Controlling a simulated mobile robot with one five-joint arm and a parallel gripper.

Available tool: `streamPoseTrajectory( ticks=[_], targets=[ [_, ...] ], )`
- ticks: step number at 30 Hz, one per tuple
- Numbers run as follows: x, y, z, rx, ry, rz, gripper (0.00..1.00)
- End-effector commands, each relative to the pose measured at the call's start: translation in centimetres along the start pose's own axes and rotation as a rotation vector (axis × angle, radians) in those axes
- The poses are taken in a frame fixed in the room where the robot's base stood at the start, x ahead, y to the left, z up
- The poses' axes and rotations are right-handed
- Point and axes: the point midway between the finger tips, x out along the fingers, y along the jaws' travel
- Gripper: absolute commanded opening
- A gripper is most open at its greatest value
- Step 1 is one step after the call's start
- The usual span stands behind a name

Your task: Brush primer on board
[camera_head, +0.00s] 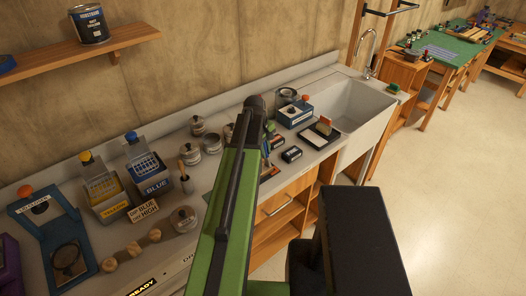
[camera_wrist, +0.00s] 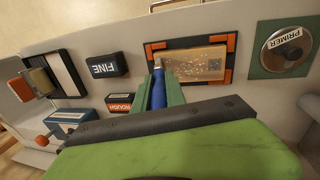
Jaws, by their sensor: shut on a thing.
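In the wrist view my gripper (camera_wrist: 160,92) is shut on a blue-handled tool that looks like the brush (camera_wrist: 157,88). Its pale narrow tip overlaps the lower left part of the wooden board (camera_wrist: 206,66); I cannot tell if it touches. The board is brown with pale speckles and lies in a dark frame with orange corners (camera_wrist: 230,42). A round tin labelled PRIMER (camera_wrist: 287,46) stands on a green square to the right of the board.
Blocks labelled FINE (camera_wrist: 105,65) and ROUGH (camera_wrist: 121,102) lie left of the board. A black tray (camera_wrist: 63,73) is further left. In the head view a white sink (camera_head: 350,105) is beyond, and blue (camera_head: 150,173) and yellow (camera_head: 103,190) boxes crowd the left of the counter.

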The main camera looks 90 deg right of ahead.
Motion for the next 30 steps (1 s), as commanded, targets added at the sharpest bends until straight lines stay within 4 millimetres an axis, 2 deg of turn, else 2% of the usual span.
streamPoseTrajectory(
  ticks=[5,23,30],
  targets=[
    [0.32,1.10,0.03,0.000,0.000,0.000,0.00],
    [-0.32,1.16,0.06,0.000,0.000,0.000,0.00],
    [-0.29,1.28,-0.91,-0.001,0.000,0.000,0.00]
  ],
)
